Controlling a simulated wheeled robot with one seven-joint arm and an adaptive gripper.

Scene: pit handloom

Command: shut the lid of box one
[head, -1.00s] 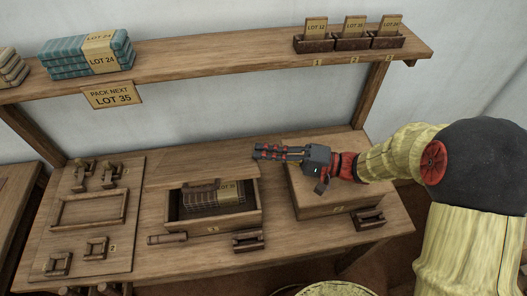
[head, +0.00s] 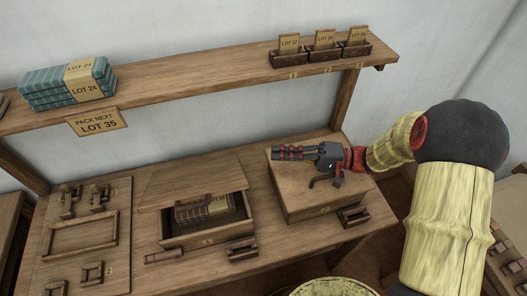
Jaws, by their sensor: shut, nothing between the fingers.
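An open wooden box (head: 208,238), seemingly box one though its small front mark is hard to read, stands mid-bench. Its flat wooden lid (head: 192,182) extends behind it and overhangs the rear of the opening. The front part is uncovered and shows a dark banded cloth bundle (head: 204,209) inside. My gripper (head: 280,153) is shut and empty. It points left above a second, closed wooden box (head: 310,196), right of the lid and apart from it. I cannot tell the gap between my gripper and the closed box's top.
A shelf (head: 200,86) above the bench holds cloth bundles (head: 68,83) and several card holders (head: 321,54). A hanging sign (head: 97,122) reads LOT 35. A wooden roller (head: 163,256) and small brackets (head: 242,250) lie before the boxes. A fixture board (head: 83,262) is at left.

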